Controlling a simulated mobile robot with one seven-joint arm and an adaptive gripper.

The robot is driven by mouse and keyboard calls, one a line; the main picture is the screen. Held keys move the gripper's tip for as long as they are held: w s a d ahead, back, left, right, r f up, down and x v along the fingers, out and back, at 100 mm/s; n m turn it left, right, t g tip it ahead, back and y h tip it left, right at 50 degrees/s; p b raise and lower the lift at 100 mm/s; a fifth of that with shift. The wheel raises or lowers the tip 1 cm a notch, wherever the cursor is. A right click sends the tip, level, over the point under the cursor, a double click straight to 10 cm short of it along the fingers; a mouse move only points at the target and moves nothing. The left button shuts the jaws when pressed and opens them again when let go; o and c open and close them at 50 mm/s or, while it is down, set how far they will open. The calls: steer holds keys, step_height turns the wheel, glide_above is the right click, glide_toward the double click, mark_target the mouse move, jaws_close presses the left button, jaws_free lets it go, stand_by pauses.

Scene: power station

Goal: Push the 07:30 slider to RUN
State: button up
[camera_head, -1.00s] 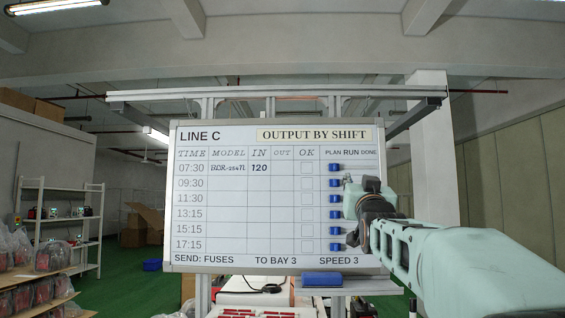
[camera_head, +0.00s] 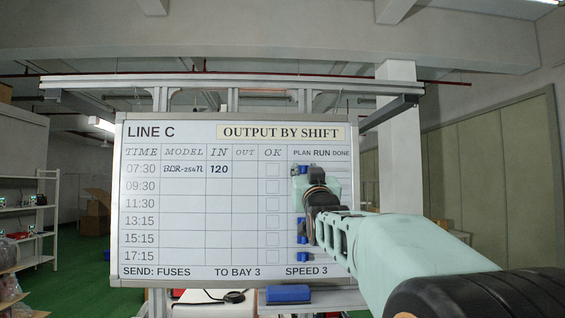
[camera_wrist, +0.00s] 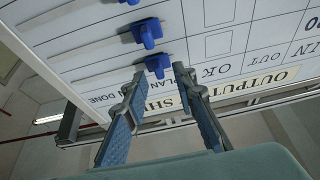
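The whiteboard (camera_head: 218,225) carries blue sliders in a column under PLAN, RUN and DONE. The 07:30 slider (camera_head: 296,169) is at the PLAN end of its row and is partly hidden by my gripper (camera_head: 302,172). In the wrist view, where the board appears upside down, the 07:30 slider (camera_wrist: 158,66) is nearest the header. My gripper (camera_wrist: 162,74) is open there, with one fingertip on each side of this slider in the picture. I cannot tell whether the fingers reach around it or touch it.
The neighbouring 09:30 slider (camera_wrist: 148,33) sits close by at the PLAN end of its row. A blue eraser (camera_head: 288,294) lies on the ledge below the board. Shelves (camera_head: 32,205) stand at the left.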

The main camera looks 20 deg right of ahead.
steer(key=shift+w+d+r, duration=0.1)
steer(key=shift+w+r, duration=0.15)
steer(key=shift+w, duration=0.25)
steer(key=shift+s, duration=0.1)
steer(key=shift+c, duration=0.2)
jaws_close()
